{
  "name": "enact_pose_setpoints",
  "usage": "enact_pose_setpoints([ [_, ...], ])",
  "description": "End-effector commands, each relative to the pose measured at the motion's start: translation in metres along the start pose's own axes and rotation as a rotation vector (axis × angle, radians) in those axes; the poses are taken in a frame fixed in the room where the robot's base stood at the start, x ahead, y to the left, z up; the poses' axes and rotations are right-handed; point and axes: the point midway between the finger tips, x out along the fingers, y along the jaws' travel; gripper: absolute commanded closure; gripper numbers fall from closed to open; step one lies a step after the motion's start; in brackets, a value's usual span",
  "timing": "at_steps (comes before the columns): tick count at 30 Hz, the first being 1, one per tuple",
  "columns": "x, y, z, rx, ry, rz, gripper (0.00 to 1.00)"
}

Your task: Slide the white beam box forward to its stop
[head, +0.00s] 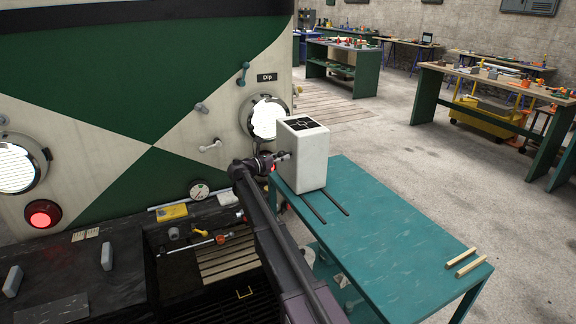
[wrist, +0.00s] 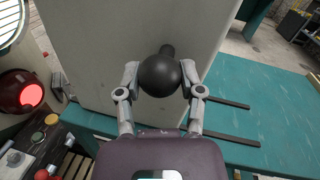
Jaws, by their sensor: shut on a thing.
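The white beam box (head: 306,157) stands upright at the far end of the teal table, with a black marked plate on its top. Two dark rails (head: 325,205) run out from under it along the table. In the wrist view the box (wrist: 100,60) fills much of the upper part, with a round black knob (wrist: 160,75) on its near face. My gripper (wrist: 160,84) is shut on this knob, one finger on each side. In the head view my gripper (head: 283,157) reaches the box's left side. The stop cannot be made out.
Two wooden strips (head: 462,262) lie at the near right end of the teal table (head: 400,245). The tram front with its round headlamp (head: 267,117) is close on the left. A dark pit with a grate (head: 215,285) lies below my arm.

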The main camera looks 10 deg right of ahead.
Motion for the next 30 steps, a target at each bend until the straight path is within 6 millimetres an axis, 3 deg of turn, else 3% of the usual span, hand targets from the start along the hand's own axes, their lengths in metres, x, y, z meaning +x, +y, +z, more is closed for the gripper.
enact_pose_setpoints([
  [1,0.004,0.011,0.001,0.000,0.002,0.000,1.00],
  [4,0.005,0.019,0.003,0.001,0.002,0.000,1.00],
  [17,0.006,0.030,0.006,-0.006,-0.002,0.005,1.00],
  [18,0.006,0.030,0.006,-0.007,-0.002,0.005,0.38],
  [20,0.005,0.031,0.006,-0.007,-0.002,0.005,0.20],
  [21,0.005,0.031,0.006,-0.007,-0.001,0.004,0.16],
  [30,0.004,0.025,0.004,-0.002,0.001,0.002,0.16],
])
